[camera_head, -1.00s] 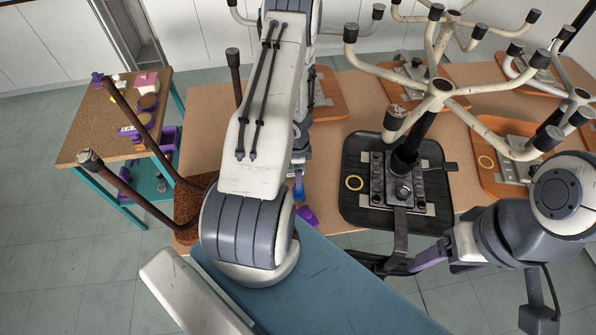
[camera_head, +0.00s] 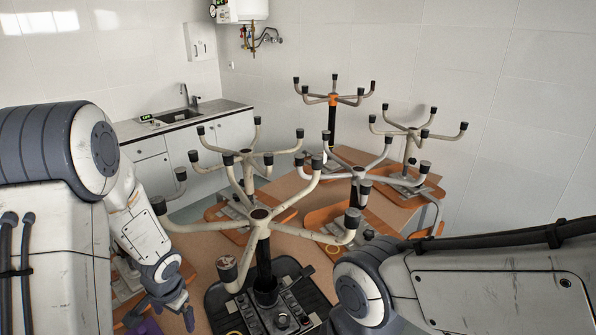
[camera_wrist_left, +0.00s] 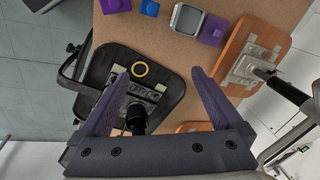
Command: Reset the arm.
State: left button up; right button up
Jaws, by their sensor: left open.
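My left gripper (camera_head: 168,315) shows at the lower left of the head view, partly cut off by the bottom edge. In the left wrist view its two purple fingers (camera_wrist_left: 158,75) are spread apart with nothing between them. It points down over the tabletop, by the black chair seat (camera_wrist_left: 95,75). My left arm (camera_head: 60,150) fills the left side of the head view. My right arm (camera_head: 375,285) is at the lower right, and its gripper is out of the picture.
A stripped chair with a beige star base (camera_head: 262,214) rises from the black seat (camera_head: 222,308). Several more stand on orange seats across the table (camera_head: 205,250). A sink counter (camera_head: 175,118) is behind. The left wrist view shows purple blocks (camera_wrist_left: 115,5), a smartwatch-like item (camera_wrist_left: 187,19) and a yellow ring (camera_wrist_left: 139,70).

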pick_arm(q)
jog(key=s+d+r+n+t+h, duration=0.15)
jog(key=s+d+r+n, duration=0.35)
jog(key=d+r, duration=0.55)
jog(key=s+d+f+m+g+h+b, duration=0.1)
jog(key=s+d+f+m+g+b, duration=0.2)
jog(key=s+d+f+m+b, duration=0.5)
jog(key=s+d+f+b, duration=0.2)
jog(key=s+d+b, duration=0.4)
jog(key=s+b, duration=0.1)
jog(key=shift+d+m, duration=0.15)
jog(key=shift+m, duration=0.15)
